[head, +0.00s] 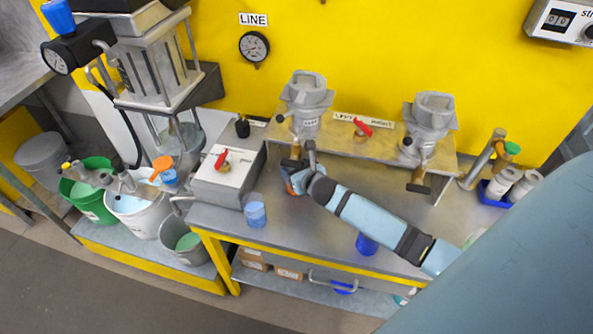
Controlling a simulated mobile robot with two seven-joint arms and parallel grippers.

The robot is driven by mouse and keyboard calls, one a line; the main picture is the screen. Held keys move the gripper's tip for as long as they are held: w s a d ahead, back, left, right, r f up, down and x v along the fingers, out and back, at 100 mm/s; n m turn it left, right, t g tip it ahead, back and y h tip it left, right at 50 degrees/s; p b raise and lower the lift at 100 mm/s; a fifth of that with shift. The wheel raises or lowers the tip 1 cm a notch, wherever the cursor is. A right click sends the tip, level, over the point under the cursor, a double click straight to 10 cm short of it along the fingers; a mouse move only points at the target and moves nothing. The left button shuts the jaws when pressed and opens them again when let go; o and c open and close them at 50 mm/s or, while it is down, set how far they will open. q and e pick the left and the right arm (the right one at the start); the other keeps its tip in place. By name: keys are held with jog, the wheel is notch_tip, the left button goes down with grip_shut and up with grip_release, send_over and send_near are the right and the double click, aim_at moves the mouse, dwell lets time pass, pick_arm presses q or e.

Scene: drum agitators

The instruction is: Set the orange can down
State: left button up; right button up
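My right arm comes in from the lower right in the head view and reaches over the steel bench. My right gripper (296,181) is low over the bench, below the left valve hopper. My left gripper is not in view.
The steel bench (310,225) has free room in front. Two hoppers (306,100) (429,122) stand behind. Buckets (132,212) stand at left.

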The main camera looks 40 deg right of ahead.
jog(key=shift+f, duration=0.3)
jog(key=shift+f, duration=0.2)
jog(key=o, duration=1)
jog(key=shift+r, duration=0.1)
jog(key=shift+s+r, duration=0.1)
jog(key=shift+s, duration=0.1)
jog(key=v, duration=1.1)
jog(key=shift+s+r, duration=0.2)
jog(key=shift+s, duration=0.1)
jog(key=shift+a, duration=0.1)
